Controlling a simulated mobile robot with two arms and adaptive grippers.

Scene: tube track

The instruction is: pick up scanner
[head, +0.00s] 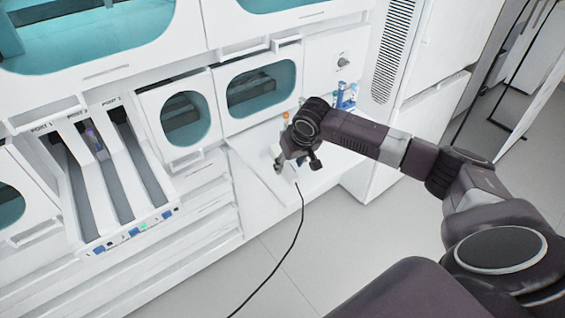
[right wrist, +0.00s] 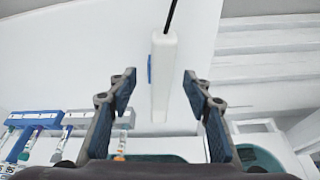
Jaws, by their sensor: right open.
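The scanner (right wrist: 163,75) is a slim white handheld body with a blue button on its left side and a black cable from its top end in the right wrist view. It lies between the fingers of my right gripper (right wrist: 160,92), with a gap on both sides. My right gripper is open. In the head view my right gripper (head: 297,165) is over the white ledge and mostly hides the scanner (head: 290,173). The cable hangs from there to the floor. My left gripper is not in view.
A tube rack (head: 345,96) with blue parts stands at the back of the ledge. An orange-capped tube (head: 286,117) is just behind my right gripper. At left, a port track unit (head: 107,190) holds a purple-capped tube (head: 93,137). Cabinet walls with teal windows stand behind.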

